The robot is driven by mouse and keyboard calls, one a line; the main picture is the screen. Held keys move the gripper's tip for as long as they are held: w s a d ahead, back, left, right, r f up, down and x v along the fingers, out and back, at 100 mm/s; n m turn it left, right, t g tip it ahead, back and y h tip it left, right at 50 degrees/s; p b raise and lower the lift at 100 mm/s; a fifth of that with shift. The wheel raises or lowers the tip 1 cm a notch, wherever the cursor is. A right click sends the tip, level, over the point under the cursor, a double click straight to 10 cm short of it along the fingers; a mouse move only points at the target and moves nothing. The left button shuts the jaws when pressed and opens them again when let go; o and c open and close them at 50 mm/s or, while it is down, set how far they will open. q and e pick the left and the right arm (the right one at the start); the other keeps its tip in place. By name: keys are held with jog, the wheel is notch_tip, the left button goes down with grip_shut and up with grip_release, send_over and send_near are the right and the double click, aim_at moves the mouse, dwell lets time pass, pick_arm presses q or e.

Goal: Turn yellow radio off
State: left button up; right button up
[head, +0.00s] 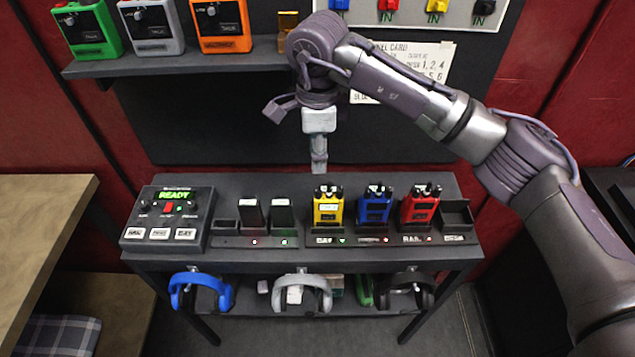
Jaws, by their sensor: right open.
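The yellow radio (327,206) stands upright in a charging dock in the middle of the dark table (402,176). It has dark knobs on top, and a small green light shows on the dock in front of it. My right gripper (319,166) hangs pointing down from the arm that comes in from the right. It is above and slightly behind the yellow radio, apart from it as far as I can tell. It is open, and its fingers look narrow from this angle. My left gripper is not in view.
A blue radio (374,205) and a red radio (419,204) stand right of the yellow one. A control box (167,218) reading READY and two dark batteries stand left. Headphones (201,291) hang below the front edge.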

aim_at(318, 190)
notch_tip(318, 190, down, 9)
jog(key=p, duration=0.3)
jog(key=shift+f, duration=0.1)
jog(key=shift+w+f, duration=0.1)
jog(key=shift+f, duration=0.45)
grip_shut()
